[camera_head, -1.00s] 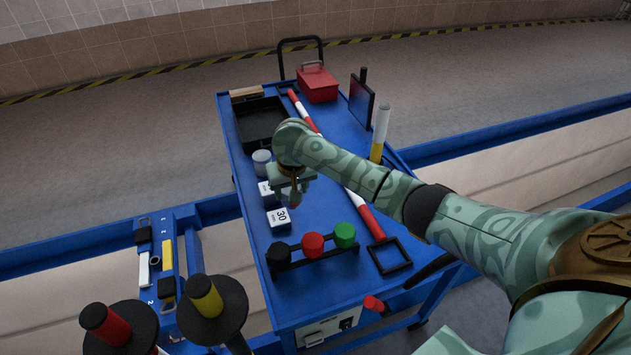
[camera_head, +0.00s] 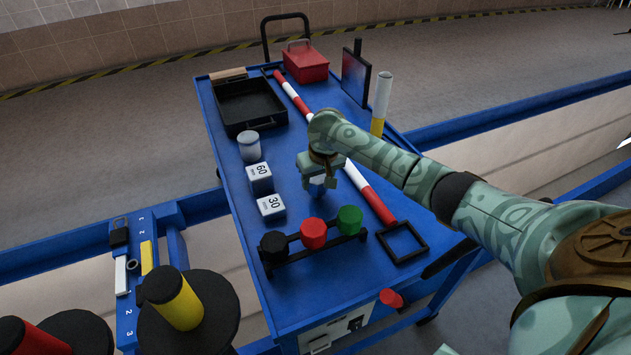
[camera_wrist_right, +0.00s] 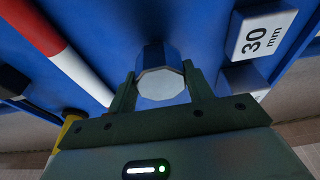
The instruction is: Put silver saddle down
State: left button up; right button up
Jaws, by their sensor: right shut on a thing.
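The silver saddle (camera_wrist_right: 162,85) is a small faceted silver-grey piece with a darker side. It sits between the fingertips of my right gripper (camera_wrist_right: 163,88) in the right wrist view. My right gripper is shut on it. In the head view the right gripper (camera_head: 320,182) points down over the blue trolley top (camera_head: 300,240), between the white blocks and the red-and-white bar. The saddle is mostly hidden by the gripper there, and I cannot tell whether it touches the trolley top. My left gripper is not in view.
White blocks marked 60 (camera_head: 259,178) and 30 (camera_head: 271,206) stand left of the gripper. A red-and-white bar (camera_head: 368,192) lies to its right. A rack with black, red and green knobs (camera_head: 313,234) is nearer. A black tray (camera_head: 250,108) and grey jar (camera_head: 248,146) are farther back.

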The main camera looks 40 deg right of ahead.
jog(key=shift+r, duration=0.1)
jog(key=shift+s, duration=0.1)
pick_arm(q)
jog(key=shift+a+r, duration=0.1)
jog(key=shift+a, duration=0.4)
pick_arm(e)
jog(key=o, duration=1.3)
pick_arm(q)
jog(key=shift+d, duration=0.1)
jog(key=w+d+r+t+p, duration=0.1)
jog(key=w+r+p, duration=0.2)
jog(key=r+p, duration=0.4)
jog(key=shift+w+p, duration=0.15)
jog(key=shift+p, duration=0.55)
pick_arm(e)
jog(key=v, duration=1.2)
jog(key=shift+a, duration=0.1)
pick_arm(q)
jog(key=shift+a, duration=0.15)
